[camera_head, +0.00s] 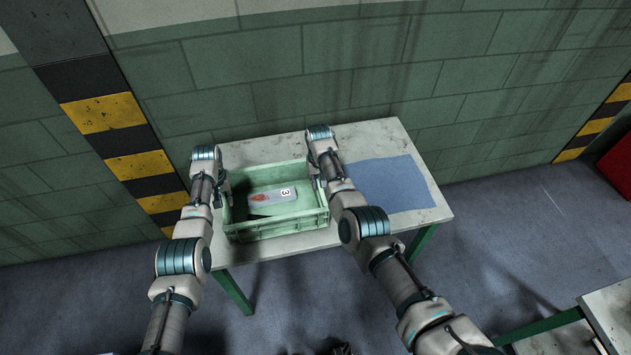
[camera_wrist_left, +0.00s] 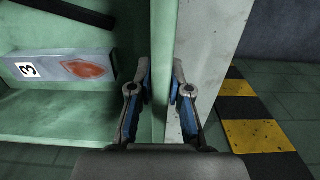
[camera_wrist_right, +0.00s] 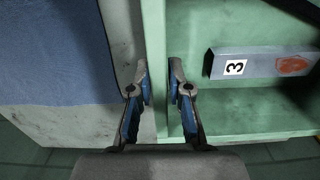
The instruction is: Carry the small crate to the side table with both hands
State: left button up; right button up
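The small green crate (camera_head: 277,229) is at the left of a pale table, level as far as I can see. A grey block (camera_head: 268,197) with a "3" label and an orange-red mark lies inside it. My left gripper (camera_wrist_left: 163,85) has its fingers on both sides of the crate's left wall (camera_wrist_left: 163,30), closed against it. My right gripper (camera_wrist_right: 158,83) has its fingers on both sides of the opposite wall (camera_wrist_right: 154,30), also closed against it. In the head view my arms partly hide both grips.
The pale table (camera_head: 375,139) has a blue mat (camera_head: 390,184) right of the crate. A green block wall (camera_head: 370,60) stands behind. Another table (camera_head: 612,312) is at the lower right, partly out of view. A red object (camera_head: 618,165) shows at the right edge. Grey floor (camera_head: 480,250) lies between the tables.

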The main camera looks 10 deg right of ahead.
pick_arm(q)
jog(key=o, duration=0.3)
jog(key=shift+d+r, duration=0.15)
jog(key=shift+d, duration=0.05)
pick_arm(e)
jog(key=o, duration=0.3)
jog(key=shift+a, duration=0.25)
pick_arm(q)
jog(key=shift+s+a+r, duration=0.1)
jog(key=shift+a, duration=0.2)
pick_arm(e)
jog(key=shift+s+r, duration=0.1)
jog(key=shift+r, duration=0.1)
pick_arm(q)
jog(key=shift+r, duration=0.1)
pick_arm(e)
jog(key=shift+d, duration=0.15)
jog(key=shift+r, duration=0.1)
pick_arm(q)
jog(key=r, duration=1.1)
jog(key=shift+w+r, duration=0.3)
pick_arm(e)
jog(key=r, duration=1.1)
jog(key=shift+w+r, duration=0.25)
jog(key=shift+w, duration=0.05)
pick_arm(q)
jog(key=shift+f, duration=0.1)
pick_arm(e)
jog(key=shift+f, duration=0.1)
